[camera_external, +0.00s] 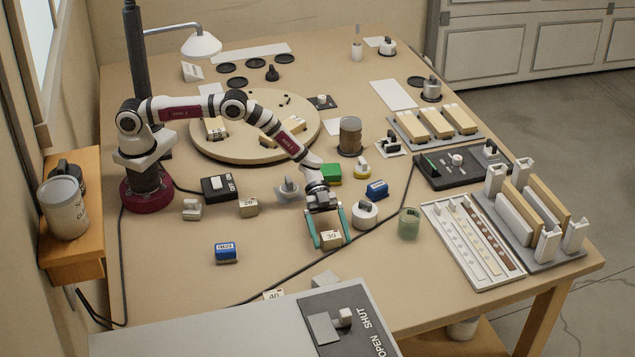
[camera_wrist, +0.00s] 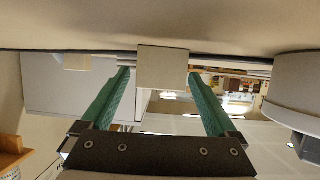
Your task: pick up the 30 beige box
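The beige box marked 30 (camera_external: 331,239) sits on the bench near the front middle in the external view. It also shows as a plain beige block (camera_wrist: 163,68) in the wrist view, which looks upside down. My gripper (camera_external: 331,243) points down with its two teal fingers on either side of this box. In the wrist view the fingers of my gripper (camera_wrist: 160,75) are spread, with a small gap at the box's left side; the right side looks very close. Whether that finger touches cannot be told.
A white round part (camera_external: 364,215) stands close right of my gripper, with a green cup (camera_external: 409,222) beyond it. A blue box (camera_external: 377,190) and green box (camera_external: 331,173) lie behind. A beige 20 box (camera_external: 248,207) is left. A black cable (camera_external: 290,275) runs in front.

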